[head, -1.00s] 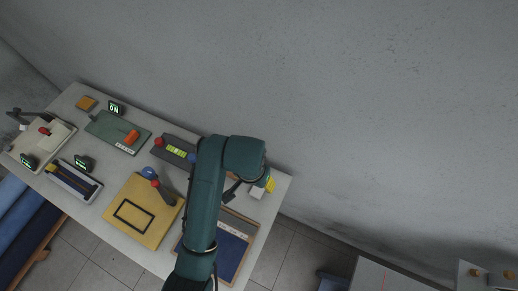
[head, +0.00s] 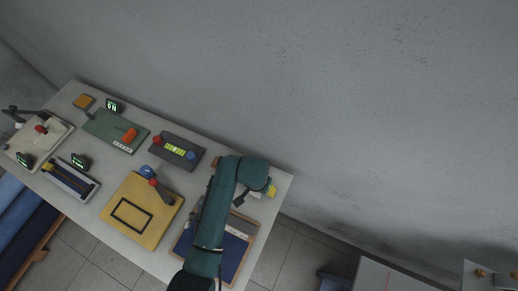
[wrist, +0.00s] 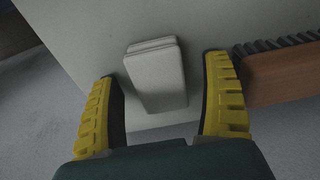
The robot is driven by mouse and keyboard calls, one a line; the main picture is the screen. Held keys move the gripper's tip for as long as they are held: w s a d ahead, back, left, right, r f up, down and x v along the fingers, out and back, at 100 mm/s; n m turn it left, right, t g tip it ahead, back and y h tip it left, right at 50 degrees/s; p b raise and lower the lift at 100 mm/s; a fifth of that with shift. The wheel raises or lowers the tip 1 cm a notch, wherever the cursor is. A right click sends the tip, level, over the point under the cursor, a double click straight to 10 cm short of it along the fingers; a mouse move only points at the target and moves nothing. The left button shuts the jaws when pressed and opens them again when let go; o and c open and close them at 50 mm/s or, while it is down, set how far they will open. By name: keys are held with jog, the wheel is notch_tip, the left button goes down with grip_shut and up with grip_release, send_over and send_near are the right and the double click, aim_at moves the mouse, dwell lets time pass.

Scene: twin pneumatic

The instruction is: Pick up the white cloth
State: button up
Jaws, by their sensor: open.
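The white cloth (wrist: 157,78) is a thick folded pad lying on the pale table. In the wrist view it lies between the two yellow ridged fingers of my gripper (wrist: 162,92), which are spread wide. Neither finger visibly touches it, and I cannot tell the height left between them. The cloth (head: 255,194) is partly hidden there by my arm.
A brown brush (wrist: 285,75) with dark bristles lies close to the right finger. A dark blue framed panel (head: 232,250) is in front. A yellow board (head: 150,225) with a lever and a grey box (head: 178,150) with lit squares stand left. The table edge is near.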

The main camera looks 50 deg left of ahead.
jog(key=c, duration=1.3)
notch_tip(320, 180, up, 10)
jog(key=shift+r+p, duration=0.1)
jog(key=shift+p, duration=0.45)
jog(key=o, duration=0.4)
jog(key=shift+c, duration=1.3)
